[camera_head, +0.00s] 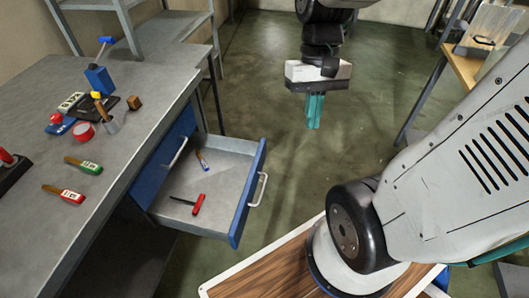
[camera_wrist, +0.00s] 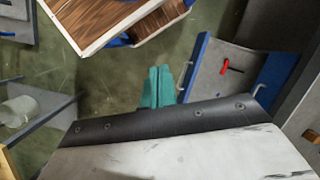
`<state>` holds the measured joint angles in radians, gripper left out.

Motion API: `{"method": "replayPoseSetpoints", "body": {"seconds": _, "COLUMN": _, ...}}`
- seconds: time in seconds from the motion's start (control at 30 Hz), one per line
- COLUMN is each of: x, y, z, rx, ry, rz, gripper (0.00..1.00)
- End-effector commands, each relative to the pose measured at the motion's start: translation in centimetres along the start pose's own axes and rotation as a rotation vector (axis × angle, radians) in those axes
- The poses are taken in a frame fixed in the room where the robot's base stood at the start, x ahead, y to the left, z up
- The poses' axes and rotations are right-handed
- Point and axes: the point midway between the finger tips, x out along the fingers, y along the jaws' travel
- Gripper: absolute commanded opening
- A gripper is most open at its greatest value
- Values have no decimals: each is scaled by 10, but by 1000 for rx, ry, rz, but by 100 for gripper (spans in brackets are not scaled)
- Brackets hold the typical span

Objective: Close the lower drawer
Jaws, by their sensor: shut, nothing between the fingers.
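The lower drawer (camera_head: 235,207) stands pulled out from the workbench, with a blue front and a pale handle (camera_head: 258,190). A red-handled tool (camera_head: 198,204) and a small blue-and-yellow item (camera_head: 203,160) lie inside it. Above it the blue upper drawer (camera_head: 172,142) is shut. My gripper (camera_head: 313,126) has teal fingers, shut and empty, pointing down over open floor to the right of the drawer. In the wrist view the teal fingers (camera_wrist: 158,72) are apart from the drawer (camera_wrist: 207,77), which is just to their right.
The grey workbench top (camera_head: 135,135) holds several tools. A grey shelf (camera_head: 170,28) stands behind it, and a wooden-topped table (camera_head: 463,70) is at the far right. Green floor (camera_head: 262,75) is free between them.

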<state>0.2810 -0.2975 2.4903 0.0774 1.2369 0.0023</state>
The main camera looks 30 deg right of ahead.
Motion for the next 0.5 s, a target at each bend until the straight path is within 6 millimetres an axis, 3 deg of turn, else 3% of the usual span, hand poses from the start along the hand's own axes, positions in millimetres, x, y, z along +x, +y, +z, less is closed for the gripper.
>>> {"method": "replayPoseSetpoints", "body": {"seconds": 0.5, "x": 90, "y": 35, "z": -96, "rx": 435, "ry": -462, "rz": -425, "gripper": 0}}
